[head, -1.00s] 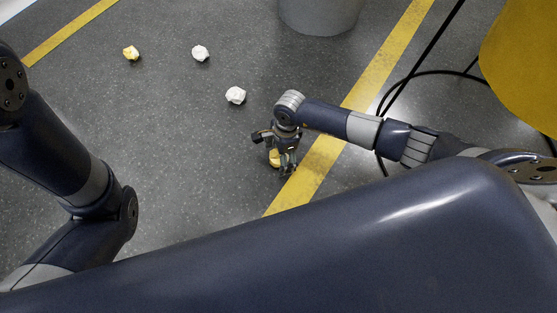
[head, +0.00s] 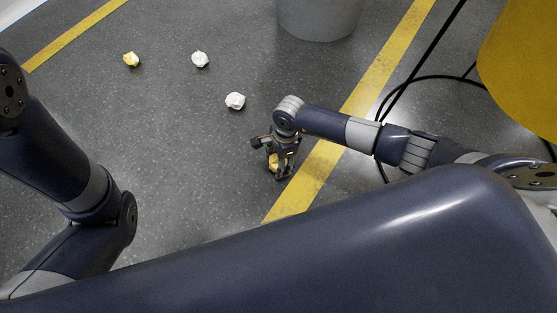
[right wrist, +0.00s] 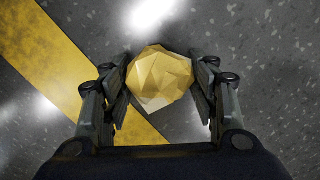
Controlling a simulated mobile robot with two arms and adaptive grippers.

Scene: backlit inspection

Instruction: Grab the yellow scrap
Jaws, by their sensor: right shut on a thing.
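A crumpled yellow scrap (right wrist: 160,78) sits between the two fingers of my right gripper (right wrist: 160,88) in the right wrist view, with both finger pads against its sides. In the head view my right gripper (head: 282,168) points down near the floor beside the yellow floor line, and the scrap (head: 274,161) shows partly between its fingers. A second yellow scrap (head: 131,59) lies on the floor at the upper left. My left arm comes in at the left edge, but its gripper is out of view.
Two white crumpled scraps (head: 235,101) (head: 200,59) lie on the grey floor. A grey bin (head: 319,18) stands at the top. Black cables (head: 411,82) run on the right near a large yellow object (head: 522,70). The floor left of my right gripper is clear.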

